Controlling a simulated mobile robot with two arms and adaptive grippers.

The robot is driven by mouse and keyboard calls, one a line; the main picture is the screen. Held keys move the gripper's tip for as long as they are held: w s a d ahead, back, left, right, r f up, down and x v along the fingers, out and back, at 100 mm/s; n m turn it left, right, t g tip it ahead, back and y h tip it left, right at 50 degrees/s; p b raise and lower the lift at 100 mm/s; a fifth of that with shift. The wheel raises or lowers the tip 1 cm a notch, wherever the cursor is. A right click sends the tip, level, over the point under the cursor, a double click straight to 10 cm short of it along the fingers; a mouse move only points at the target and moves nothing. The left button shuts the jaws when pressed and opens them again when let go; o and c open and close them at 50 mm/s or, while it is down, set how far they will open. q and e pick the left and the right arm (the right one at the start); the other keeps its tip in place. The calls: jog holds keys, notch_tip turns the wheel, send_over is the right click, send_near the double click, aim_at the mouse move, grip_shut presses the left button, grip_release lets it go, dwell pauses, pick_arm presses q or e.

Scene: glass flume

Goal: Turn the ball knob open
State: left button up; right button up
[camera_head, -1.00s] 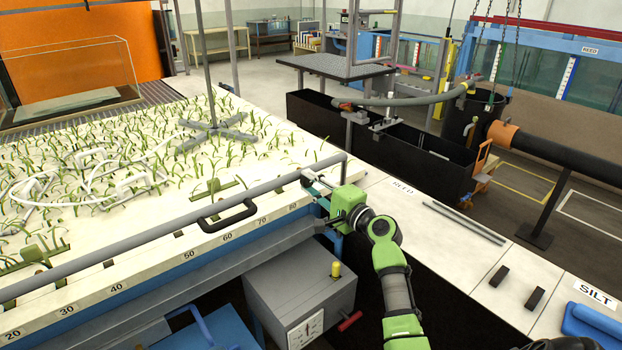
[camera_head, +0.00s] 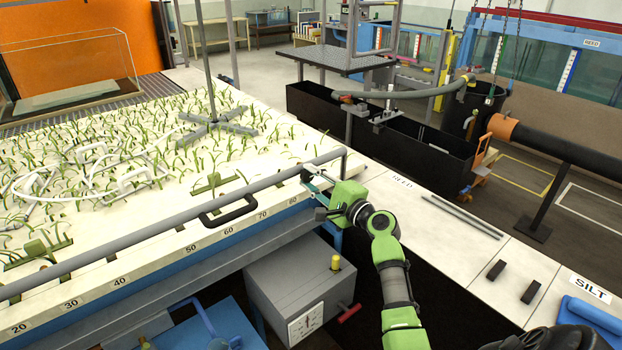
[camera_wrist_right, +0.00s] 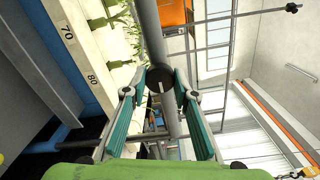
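I cannot tell for sure which thing is the ball knob. A yellow knob (camera_head: 335,262) stands on top of a grey box (camera_head: 285,290), below the flume edge, and a red handle (camera_head: 349,313) sticks out of the box's side. My right gripper (camera_head: 312,190) is at the flume's edge near the end of the grey rail (camera_head: 262,184), above and left of the yellow knob. In the right wrist view its two teal-padded fingers (camera_wrist_right: 158,95) are spread, with the rail's dark round end (camera_wrist_right: 160,79) seen between them. My left gripper is not in view.
A black handle (camera_head: 228,213) sits along the rail. The numbered flume bed (camera_head: 110,235) with green plants fills the left. A pale ledge (camera_head: 440,225) with rods and dark blocks runs to the right. A black trough (camera_head: 420,150) stands behind.

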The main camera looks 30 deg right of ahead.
jog(key=shift+o, duration=1)
jog(key=shift+d, duration=0.1)
jog(key=shift+s, duration=0.1)
jog(key=s, duration=1.1)
jog(key=shift+s+d, duration=0.4)
jog(key=shift+d, duration=0.05)
jog(key=shift+f, duration=0.15)
